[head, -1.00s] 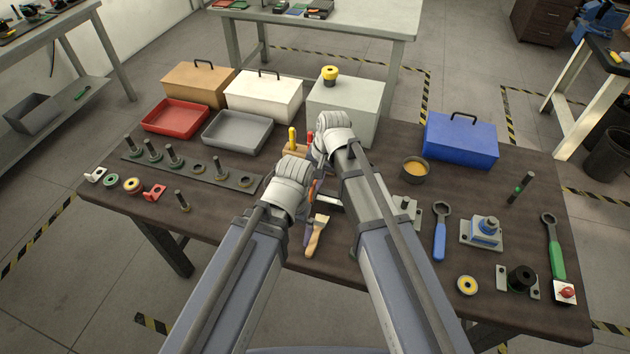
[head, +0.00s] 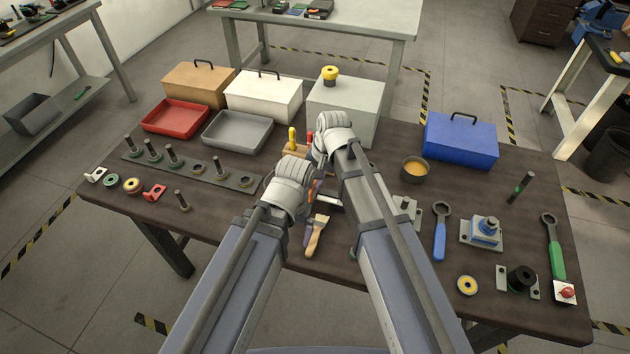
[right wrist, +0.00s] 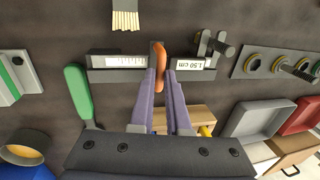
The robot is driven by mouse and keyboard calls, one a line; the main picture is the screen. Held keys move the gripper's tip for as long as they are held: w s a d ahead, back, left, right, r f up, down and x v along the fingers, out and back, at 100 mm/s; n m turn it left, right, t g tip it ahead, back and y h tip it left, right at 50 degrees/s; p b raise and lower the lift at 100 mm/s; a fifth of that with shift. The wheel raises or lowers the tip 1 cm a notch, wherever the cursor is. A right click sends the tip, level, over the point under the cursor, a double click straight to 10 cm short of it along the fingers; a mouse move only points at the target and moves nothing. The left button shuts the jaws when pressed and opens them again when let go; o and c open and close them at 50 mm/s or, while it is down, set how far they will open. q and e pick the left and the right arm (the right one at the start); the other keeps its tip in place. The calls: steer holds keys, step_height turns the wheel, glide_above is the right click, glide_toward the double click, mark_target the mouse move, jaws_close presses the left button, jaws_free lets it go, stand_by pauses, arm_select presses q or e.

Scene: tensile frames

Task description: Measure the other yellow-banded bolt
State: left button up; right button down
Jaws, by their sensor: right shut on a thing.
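A grey measuring gauge (right wrist: 105,75) lies on the table in the right wrist view, with an upside-down readout (right wrist: 190,65) of 1.50 cm. My right gripper (right wrist: 163,75) is shut on the gauge's orange tab (right wrist: 160,55); it also shows in the head view (head: 318,152), over the table's middle. A dark bolt (right wrist: 224,47) is beside the gauge's readout end; I cannot tell whether its jaws touch it. My left gripper (head: 297,205) is just left of the right one, its fingers hidden by the arm. A bolt rack (head: 228,178) has yellow-ringed holes. A loose bolt (head: 182,201) stands in front of it.
A red tray (head: 175,132), a grey tray (head: 237,147) and several boxes stand at the back. A brush (head: 317,235) lies near my arms. Wrenches (head: 440,230), a blue toolbox (head: 460,142) and metal fixtures (head: 483,245) fill the right side.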

steer(key=shift+d, duration=0.1)
steer(key=shift+s+d, duration=0.25)
steer(key=shift+d, duration=0.35)
steer(key=shift+s+d, duration=0.2)
steer(key=shift+d, duration=0.35)
steer(key=c, duration=0.9)
jaws_free()
steer(key=shift+a, duration=0.1)
steer(key=shift+r, duration=0.15)
steer(key=r+p, duration=0.2)
steer(key=d+r+p, duration=0.1)
steer(key=r+p, duration=0.4)
steer(key=shift+s+d+r+p, duration=0.15)
steer(key=shift+s+d+p, duration=0.05)
steer(key=shift+d+p, duration=0.1)
